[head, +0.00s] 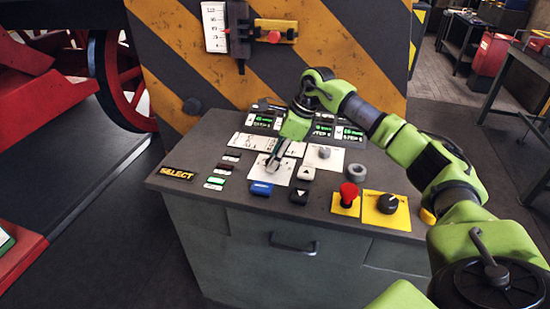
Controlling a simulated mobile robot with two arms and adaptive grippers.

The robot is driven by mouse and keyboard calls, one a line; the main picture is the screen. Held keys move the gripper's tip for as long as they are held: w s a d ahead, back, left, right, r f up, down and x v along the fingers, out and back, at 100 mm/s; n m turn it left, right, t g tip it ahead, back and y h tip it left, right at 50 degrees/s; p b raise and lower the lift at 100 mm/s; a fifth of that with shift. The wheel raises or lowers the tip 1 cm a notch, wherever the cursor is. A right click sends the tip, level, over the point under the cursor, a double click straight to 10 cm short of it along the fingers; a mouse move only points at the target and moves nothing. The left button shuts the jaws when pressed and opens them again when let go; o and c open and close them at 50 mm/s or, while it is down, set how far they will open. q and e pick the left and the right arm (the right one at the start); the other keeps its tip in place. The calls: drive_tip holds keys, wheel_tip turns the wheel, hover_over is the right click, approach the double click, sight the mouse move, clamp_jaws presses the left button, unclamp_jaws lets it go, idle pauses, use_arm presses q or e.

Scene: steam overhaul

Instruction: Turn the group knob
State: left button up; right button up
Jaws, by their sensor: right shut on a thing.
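My right arm comes in from the right and reaches over the control desk (200,130). My right gripper (273,163) points down onto a white dial plate (284,177) left of the desk's middle. It is shut on the knob at that plate, which I take to be the group knob. The fingers hide most of the knob, so I cannot read its setting. A second, silver knob (324,152) stands on a white plate just to the right, apart from the gripper. My left gripper is not in view.
A red mushroom button (348,193) and a black knob (388,203) sit at the front right. A striped panel (190,60) rises behind the desk.

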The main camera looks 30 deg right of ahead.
drive_tip(key=n, duration=0.1)
drive_tip(key=n+g, duration=0.1)
drive_tip(key=n, duration=0.1)
drive_tip(key=n+y, duration=0.1)
drive_tip(key=shift+w+r+n, duration=0.1)
drive_tip(key=shift+w+n, duration=0.15)
drive_tip(key=shift+n, duration=0.05)
drive_tip(key=shift+w+n+g, duration=0.1)
drive_tip(key=shift+n+g, duration=0.8)
drive_tip(key=shift+n, duration=1)
drive_tip(key=shift+d, duration=0.1)
drive_tip(key=o, duration=1.1)
drive_tip(key=v, duration=1.1)
drive_tip(key=shift+d+r, duration=0.3)
drive_tip(key=shift+d, duration=0.05)
